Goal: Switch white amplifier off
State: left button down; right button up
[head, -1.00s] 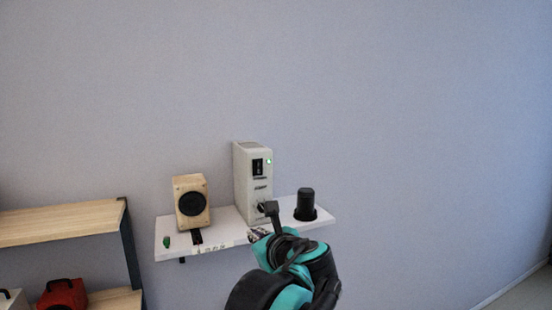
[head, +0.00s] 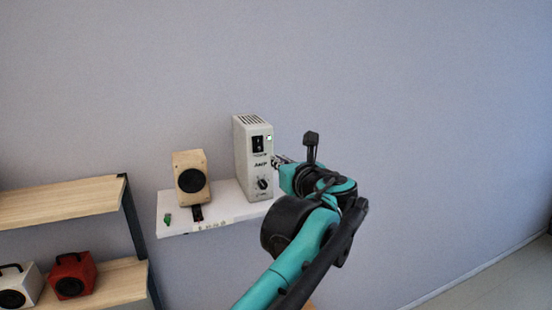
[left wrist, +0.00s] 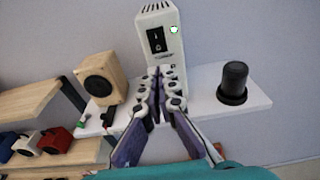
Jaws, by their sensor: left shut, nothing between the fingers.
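The white amplifier (head: 253,160) stands upright on a white wall shelf (head: 225,208). Its front has a black rocker switch (head: 257,144) near the top, a small green light (head: 269,138) to the right of it, and a black knob (head: 264,183) below. In the left wrist view the switch (left wrist: 157,40) and the lit green light (left wrist: 173,30) show above my fingers. My left gripper (head: 277,161) is at the amplifier's right front side, shut and empty. In the left wrist view the gripper (left wrist: 166,76) covers the lower front; contact cannot be told. My right gripper is not in view.
A wooden speaker (head: 190,178) stands left of the amplifier. A black cylinder (left wrist: 234,82) stands on the shelf to its right. A small green object (head: 168,219) lies at the shelf's left end. A wooden rack (head: 60,199) at lower left holds a red speaker (head: 72,274) and a white speaker (head: 18,284).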

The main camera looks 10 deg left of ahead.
aim_at(259, 150)
pick_arm(q)
jog(key=p+x, duration=0.2)
jog(key=x, duration=0.9)
jog(key=shift+w+a+p, duration=0.25)
jog(key=shift+w+p, duration=0.05)
jog(key=shift+f, duration=0.1)
jog(key=shift+w+a+f, duration=0.15)
jog(key=shift+w, duration=0.1)
jog(key=shift+s, duration=0.1)
